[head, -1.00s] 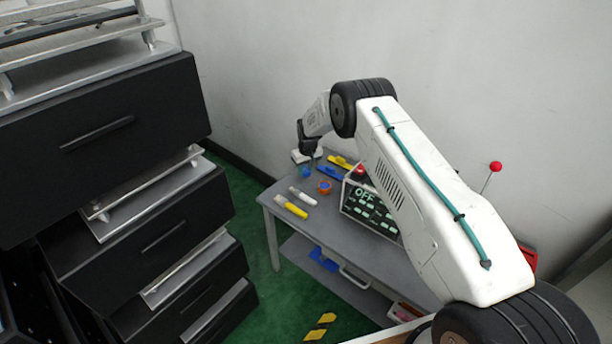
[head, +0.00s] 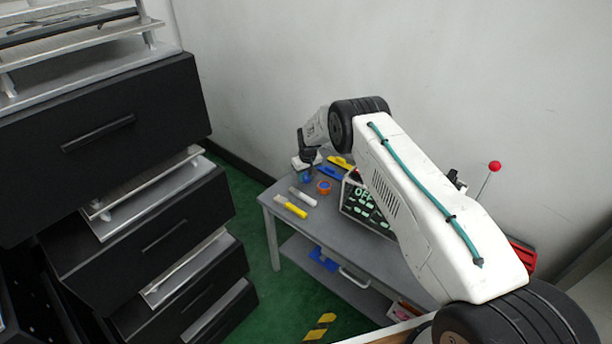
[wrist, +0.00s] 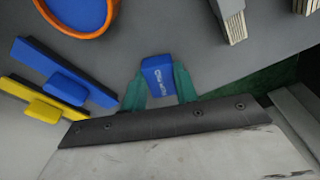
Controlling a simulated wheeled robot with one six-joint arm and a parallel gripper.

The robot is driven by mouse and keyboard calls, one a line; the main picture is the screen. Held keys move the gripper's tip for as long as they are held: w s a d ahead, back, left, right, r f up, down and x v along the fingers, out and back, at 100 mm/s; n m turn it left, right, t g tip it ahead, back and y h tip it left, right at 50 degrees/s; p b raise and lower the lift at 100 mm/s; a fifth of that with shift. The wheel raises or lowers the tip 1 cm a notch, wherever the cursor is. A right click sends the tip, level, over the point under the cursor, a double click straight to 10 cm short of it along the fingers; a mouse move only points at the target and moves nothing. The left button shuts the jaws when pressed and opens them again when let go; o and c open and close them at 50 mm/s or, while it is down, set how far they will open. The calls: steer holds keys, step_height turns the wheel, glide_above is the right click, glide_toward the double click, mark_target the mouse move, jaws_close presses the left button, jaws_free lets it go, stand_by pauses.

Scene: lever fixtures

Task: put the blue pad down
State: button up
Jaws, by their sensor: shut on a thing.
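My gripper (wrist: 159,84) has teal fingers and is shut on the blue pad (wrist: 158,74), a small block with white lettering on it. In the head view the gripper (head: 307,171) points down over the far left end of the grey table (head: 345,236), with the blue pad (head: 307,179) at its tip. The pad is at or just above the tabletop; I cannot tell whether it touches. Its underside is hidden.
An orange ring with a blue centre (head: 323,187) lies close by. Blue (head: 333,173) and yellow (head: 340,161) handled pieces lie behind it. White (head: 302,197) and yellow (head: 291,207) sticks lie in front. A box reading OFF (head: 367,204) stands to the right.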

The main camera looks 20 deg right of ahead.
steer(key=o, duration=1)
steer(key=shift+s+f, duration=0.2)
steer(key=shift+f, duration=0.25)
steer(key=shift+c, duration=0.2)
steer(key=shift+o, duration=0.2)
steer(key=shift+d+f, duration=0.1)
steer(key=shift+a, duration=0.3)
steer(key=shift+r, duration=0.3)
step_height(320, 180, up, 13)
steer(key=s, duration=0.1)
steer(key=shift+s+d, duration=0.15)
steer(key=shift+d, duration=0.25)
